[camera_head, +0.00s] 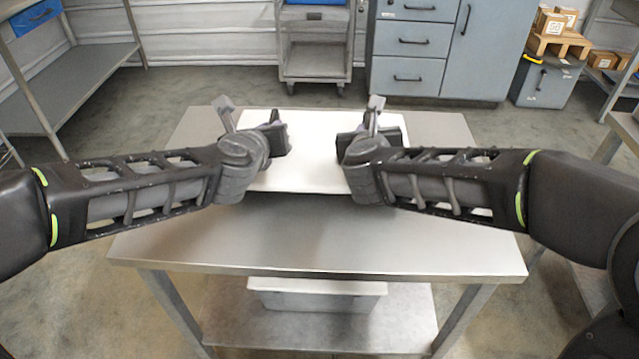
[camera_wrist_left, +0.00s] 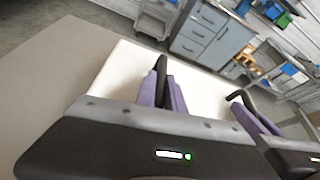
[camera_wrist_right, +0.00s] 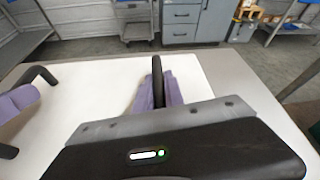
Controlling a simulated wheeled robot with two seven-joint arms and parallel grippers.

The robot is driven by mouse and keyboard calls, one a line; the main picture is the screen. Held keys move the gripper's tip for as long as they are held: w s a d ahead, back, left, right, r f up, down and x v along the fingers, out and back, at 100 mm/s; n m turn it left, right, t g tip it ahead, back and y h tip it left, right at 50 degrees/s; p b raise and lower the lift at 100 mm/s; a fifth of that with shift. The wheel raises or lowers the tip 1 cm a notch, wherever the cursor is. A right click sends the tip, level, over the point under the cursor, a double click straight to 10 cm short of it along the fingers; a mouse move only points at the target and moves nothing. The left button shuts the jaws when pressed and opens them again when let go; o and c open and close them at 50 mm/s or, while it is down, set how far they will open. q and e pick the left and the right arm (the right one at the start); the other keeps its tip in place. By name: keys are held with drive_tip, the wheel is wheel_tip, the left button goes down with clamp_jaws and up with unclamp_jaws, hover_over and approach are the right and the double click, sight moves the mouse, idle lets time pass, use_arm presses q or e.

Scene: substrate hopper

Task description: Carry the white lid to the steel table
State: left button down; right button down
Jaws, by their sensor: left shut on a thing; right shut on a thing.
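The white lid (camera_head: 310,172) is a flat, pale panel level over the middle of the steel table (camera_head: 320,245). Whether it touches the tabletop or hangs just above it, I cannot tell. My left gripper (camera_head: 277,137) is shut on a dark handle on the lid's left side; the purple fingers show in the left wrist view (camera_wrist_left: 165,88). My right gripper (camera_head: 352,142) is shut on a matching handle on the right, also visible in the right wrist view (camera_wrist_right: 158,88). The grippers and forearms hide parts of the lid's side edges.
A grey bin (camera_head: 315,298) with a white top sits on the table's lower shelf. Behind stand a steel cart (camera_head: 315,60) and a blue-grey cabinet (camera_head: 425,55). A shelf rack (camera_head: 75,80) is at the left. Bare tabletop shows in front of the lid.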

sight(258, 185)
use_arm(q)
drive_tip(key=shift+f, duration=0.3)
use_arm(e)
drive_tip(key=shift+f, duration=0.3)
